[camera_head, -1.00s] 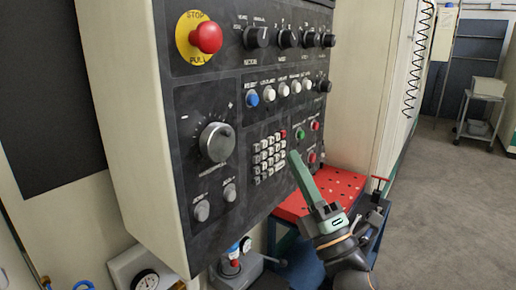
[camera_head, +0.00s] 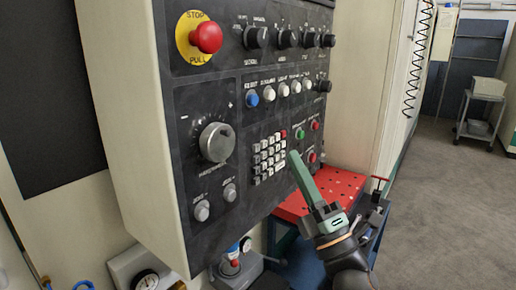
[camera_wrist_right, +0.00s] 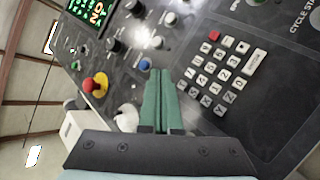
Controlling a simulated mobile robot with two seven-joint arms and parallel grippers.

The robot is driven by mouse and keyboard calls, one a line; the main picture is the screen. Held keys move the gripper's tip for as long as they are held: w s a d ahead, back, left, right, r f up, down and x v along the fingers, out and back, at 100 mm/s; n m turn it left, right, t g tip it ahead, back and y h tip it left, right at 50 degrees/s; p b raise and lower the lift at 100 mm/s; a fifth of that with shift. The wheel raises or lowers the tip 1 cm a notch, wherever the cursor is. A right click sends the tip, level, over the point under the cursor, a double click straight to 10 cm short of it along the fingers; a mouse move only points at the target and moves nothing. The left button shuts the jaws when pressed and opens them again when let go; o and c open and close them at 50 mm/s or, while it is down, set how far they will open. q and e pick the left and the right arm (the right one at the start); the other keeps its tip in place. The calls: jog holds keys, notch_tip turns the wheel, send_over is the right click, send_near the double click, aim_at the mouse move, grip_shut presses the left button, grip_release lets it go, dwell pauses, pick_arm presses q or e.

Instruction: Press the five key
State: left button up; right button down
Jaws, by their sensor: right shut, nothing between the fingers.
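The keypad (camera_head: 268,160) is a block of small white keys with one red key, on the dark front of the control panel (camera_head: 240,105). It also shows in the right wrist view (camera_wrist_right: 222,76), tilted, with one long white key. The key legends are too small to tell surely which is the five. My right gripper (camera_head: 293,154) has long green fingers, shut together and empty. Their tips are just right of the keypad in the head view; contact with the panel cannot be told. In the wrist view the fingers (camera_wrist_right: 160,78) point beside the keypad. My left gripper is not in view.
A red stop button (camera_head: 207,37) sits at the panel's upper left. A large dial (camera_head: 216,142), a row of push buttons (camera_head: 283,90) and a green button (camera_head: 300,134) surround the keypad. A red perforated table (camera_head: 333,187) stands below right. Open floor lies further right.

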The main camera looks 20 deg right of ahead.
aim_at(270, 151)
dwell(0.6)
jog(key=d+f+m+g+h, duration=0.1)
jog(key=d+m+h, duration=0.2)
jog(key=m, duration=1)
jog(key=d+f+m+h+b, duration=0.1)
jog(key=d+m+h, duration=0.2)
jog(key=m, duration=1)
jog(key=shift+d+f+g+h, duration=0.2)
jog(key=shift+f+g+h, duration=0.1)
jog(key=shift+g+h, duration=0.1)
jog(key=shift+w, duration=0.1)
jog(key=w+a+b, duration=0.1)
jog(key=w+a, duration=0.4)
jog(key=w, duration=0.2)
jog(key=shift+a, duration=0.25)
jog(key=shift+w+a, duration=0.1)
jog(key=shift+w+a, duration=0.15)
jog(key=shift+w, duration=0.05)
